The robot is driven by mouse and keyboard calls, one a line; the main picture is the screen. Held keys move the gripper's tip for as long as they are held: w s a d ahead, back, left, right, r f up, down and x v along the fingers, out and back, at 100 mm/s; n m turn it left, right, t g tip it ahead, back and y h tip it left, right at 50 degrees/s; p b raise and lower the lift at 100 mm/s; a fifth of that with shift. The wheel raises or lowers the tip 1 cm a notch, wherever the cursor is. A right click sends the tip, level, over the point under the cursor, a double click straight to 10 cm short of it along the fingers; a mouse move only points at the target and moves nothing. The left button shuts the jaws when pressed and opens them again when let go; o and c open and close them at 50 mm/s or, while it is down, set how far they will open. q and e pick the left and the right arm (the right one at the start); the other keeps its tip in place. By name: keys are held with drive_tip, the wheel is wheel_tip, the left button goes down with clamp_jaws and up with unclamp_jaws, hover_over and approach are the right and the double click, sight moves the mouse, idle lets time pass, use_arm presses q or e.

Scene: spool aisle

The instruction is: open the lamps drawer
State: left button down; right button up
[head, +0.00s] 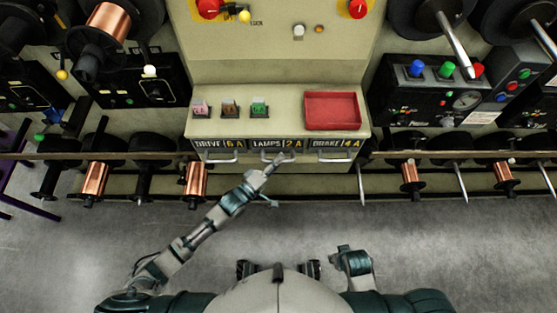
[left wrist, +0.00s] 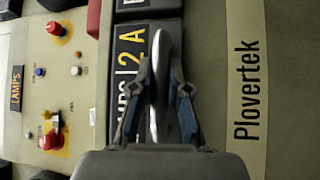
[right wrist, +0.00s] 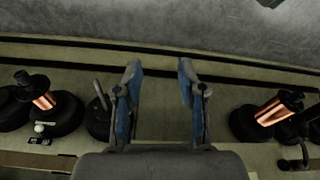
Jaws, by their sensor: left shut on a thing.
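The lamps drawer (head: 277,145) is the middle one of three labelled drawers under the cabinet's ledge; its label reads "LAMPS 2 A". Its front appears flush with the neighbouring drawers. My left gripper (head: 274,165) reaches up to its metal handle. In the left wrist view the left gripper (left wrist: 160,95) has its blue-padded fingers on both sides of the silver handle (left wrist: 161,75), shut on it. The label shows behind the handle, partly hidden. My right gripper (right wrist: 160,85) is open and empty in the right wrist view, pointing toward the lower rail and floor.
The drive drawer (head: 220,145) is on the left and the brake drawer (head: 336,145) on the right. A red tray (head: 332,111) and several small coloured pieces sit on the ledge above. Spools line both sides. The grey floor in front is clear.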

use_arm(q)
drive_tip(key=shift+s+f, duration=0.15)
drive_tip(key=shift+s, duration=0.05)
drive_tip(key=s+p, duration=0.6)
drive_tip(key=s, duration=1.1)
drive_tip(key=shift+s+f+p, duration=0.15)
drive_tip(key=shift+s+p, duration=0.05)
drive_tip(key=shift+p, duration=0.1)
use_arm(e)
drive_tip(key=s+f, duration=0.2)
drive_tip(key=f, duration=0.6)
drive_tip(key=s+f, duration=0.2)
drive_tip(key=f, duration=0.7)
drive_tip(key=shift+s+d+g, duration=0.25)
drive_tip(key=shift+s+g, duration=0.1)
drive_tip(key=shift+g, duration=0.05)
use_arm(q)
drive_tip(key=c, duration=1.2)
unclamp_jaws()
drive_tip(key=shift+o, duration=0.3)
drive_tip(key=shift+w, duration=0.1)
